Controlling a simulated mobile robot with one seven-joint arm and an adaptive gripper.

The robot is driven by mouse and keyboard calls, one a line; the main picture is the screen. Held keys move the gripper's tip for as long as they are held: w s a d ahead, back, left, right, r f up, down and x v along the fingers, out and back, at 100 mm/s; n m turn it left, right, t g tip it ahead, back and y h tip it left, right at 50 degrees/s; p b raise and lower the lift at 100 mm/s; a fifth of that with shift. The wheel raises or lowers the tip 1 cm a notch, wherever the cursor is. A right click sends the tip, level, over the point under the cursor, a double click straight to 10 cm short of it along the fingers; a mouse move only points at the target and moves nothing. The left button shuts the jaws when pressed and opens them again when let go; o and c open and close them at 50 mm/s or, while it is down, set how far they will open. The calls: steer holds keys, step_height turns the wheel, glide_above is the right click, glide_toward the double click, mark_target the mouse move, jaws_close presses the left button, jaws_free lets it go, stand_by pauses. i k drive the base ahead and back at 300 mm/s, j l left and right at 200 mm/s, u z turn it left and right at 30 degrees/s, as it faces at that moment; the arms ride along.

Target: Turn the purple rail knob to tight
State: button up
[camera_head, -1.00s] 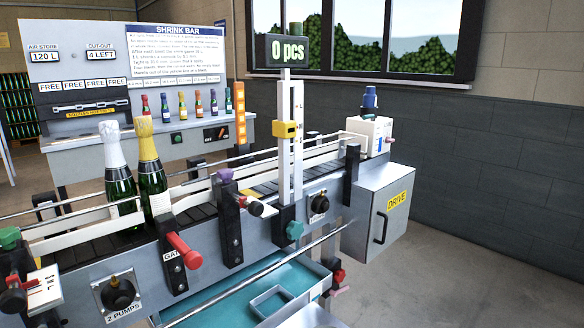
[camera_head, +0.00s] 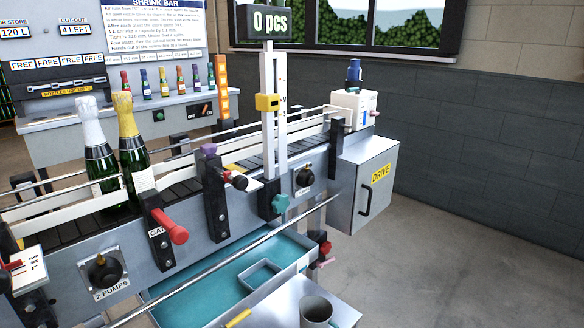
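The purple rail knob (camera_head: 208,150) sits on top of a black bracket (camera_head: 215,195) on the near side of the conveyor, left of the tall white scale post. Whether it is loose or tight cannot be read from here. Beside it, a dark knob with a red part (camera_head: 235,179) sticks out toward me. Two bottles stand on the belt to its left, one with a white top (camera_head: 95,150) and one with a gold top (camera_head: 133,145). My gripper is not in view.
A long metal rod (camera_head: 240,255) crosses in front, above a teal tray (camera_head: 190,290). A grey mug (camera_head: 316,310) stands at the bottom. Open floor (camera_head: 450,250) lies to the right.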

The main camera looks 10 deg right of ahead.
mark_target(208, 150)
steer(key=i+l, duration=0.2)
steer(key=l, duration=0.15)
steer(key=i+l, duration=0.25)
steer(key=l, duration=0.15)
steer(key=i, duration=0.5)
steer(key=j+u, duration=0.05)
